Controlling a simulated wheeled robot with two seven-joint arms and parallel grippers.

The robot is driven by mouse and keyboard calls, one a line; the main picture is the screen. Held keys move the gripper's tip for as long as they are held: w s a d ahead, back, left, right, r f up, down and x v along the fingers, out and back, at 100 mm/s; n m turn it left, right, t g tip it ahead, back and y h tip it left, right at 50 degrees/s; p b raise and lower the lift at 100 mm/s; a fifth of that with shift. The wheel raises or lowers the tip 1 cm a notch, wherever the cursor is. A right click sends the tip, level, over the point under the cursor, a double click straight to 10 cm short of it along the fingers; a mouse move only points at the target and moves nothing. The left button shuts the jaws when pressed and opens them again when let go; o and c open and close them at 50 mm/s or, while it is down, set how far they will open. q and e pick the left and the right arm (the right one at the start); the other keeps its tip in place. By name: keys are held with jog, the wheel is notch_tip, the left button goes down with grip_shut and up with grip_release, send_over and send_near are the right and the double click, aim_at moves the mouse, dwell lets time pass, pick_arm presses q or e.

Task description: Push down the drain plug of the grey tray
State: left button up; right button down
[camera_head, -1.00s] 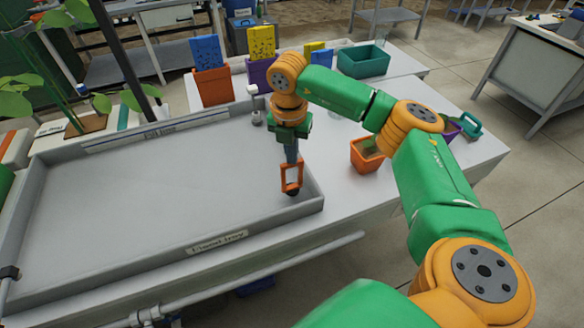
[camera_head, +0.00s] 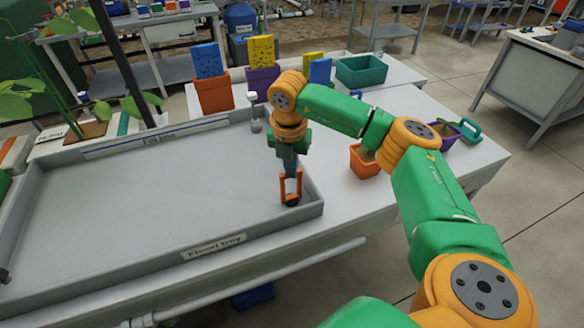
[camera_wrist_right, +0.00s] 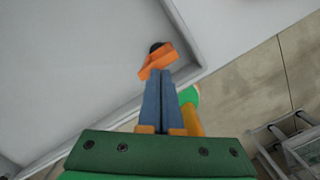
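The grey tray (camera_head: 150,190) is wide and shallow, with a low rim and a label on its front side. In its right corner stands the drain plug (camera_head: 291,200), a dark round stopper with an orange loop handle. It also shows in the right wrist view (camera_wrist_right: 157,62). My right gripper (camera_head: 291,175) points down over it. Its blue-grey fingers lie side by side, looking shut, with the tips at the orange handle. I cannot tell if they touch it or grip it. The stopper's underside is hidden. My left gripper is out of view.
A grey post (camera_head: 255,115) rises at the tray's back right rim. An orange pot (camera_head: 364,162), a teal bin (camera_head: 362,70) and a purple pot (camera_head: 448,133) stand on the white bench (camera_head: 425,180). Leafy plants are at the left. The tray floor is clear.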

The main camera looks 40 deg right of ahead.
jog(key=shift+s+a+f, duration=0.1)
jog(key=shift+s+f, duration=0.2)
jog(key=shift+f, duration=0.25)
notch_tip(320, 180, up, 8)
jog(key=a, duration=0.2)
jog(key=shift+s+a+f, duration=0.2)
jog(key=shift+s, duration=0.15)
